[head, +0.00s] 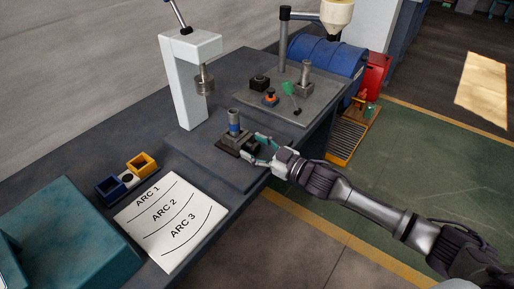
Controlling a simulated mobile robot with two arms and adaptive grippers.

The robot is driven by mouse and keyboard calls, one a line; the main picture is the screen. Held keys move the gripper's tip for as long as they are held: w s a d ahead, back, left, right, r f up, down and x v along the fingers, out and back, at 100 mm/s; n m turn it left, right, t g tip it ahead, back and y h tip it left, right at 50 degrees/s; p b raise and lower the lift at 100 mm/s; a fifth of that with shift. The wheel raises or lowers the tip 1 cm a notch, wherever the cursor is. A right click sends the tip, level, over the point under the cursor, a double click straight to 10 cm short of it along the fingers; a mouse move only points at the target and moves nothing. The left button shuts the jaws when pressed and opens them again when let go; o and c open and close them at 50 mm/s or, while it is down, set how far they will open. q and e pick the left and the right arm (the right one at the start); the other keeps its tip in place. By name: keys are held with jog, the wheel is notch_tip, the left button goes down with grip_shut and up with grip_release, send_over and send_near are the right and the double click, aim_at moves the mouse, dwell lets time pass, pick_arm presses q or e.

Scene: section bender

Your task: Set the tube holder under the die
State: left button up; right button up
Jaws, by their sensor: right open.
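The tube holder (239,142), a dark block on a flat base, stands on the bench with an upright grey tube with a blue band (234,122) in it. The die (204,85), a grey cylinder, hangs from the head of the white press (183,85). The holder is in front of and to the right of the die, not beneath it. My right gripper (260,149) is open at the holder's right side, its fingers pointing left toward it. I cannot tell whether they touch it. My left gripper is out of view.
A sheet marked ARC 1 to ARC 3 (171,222) lies at the front. A grey plate (316,106) with several small parts is at the back right. A teal box (75,240) fills the left front.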

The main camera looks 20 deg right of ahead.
jog(key=v, duration=1.2)
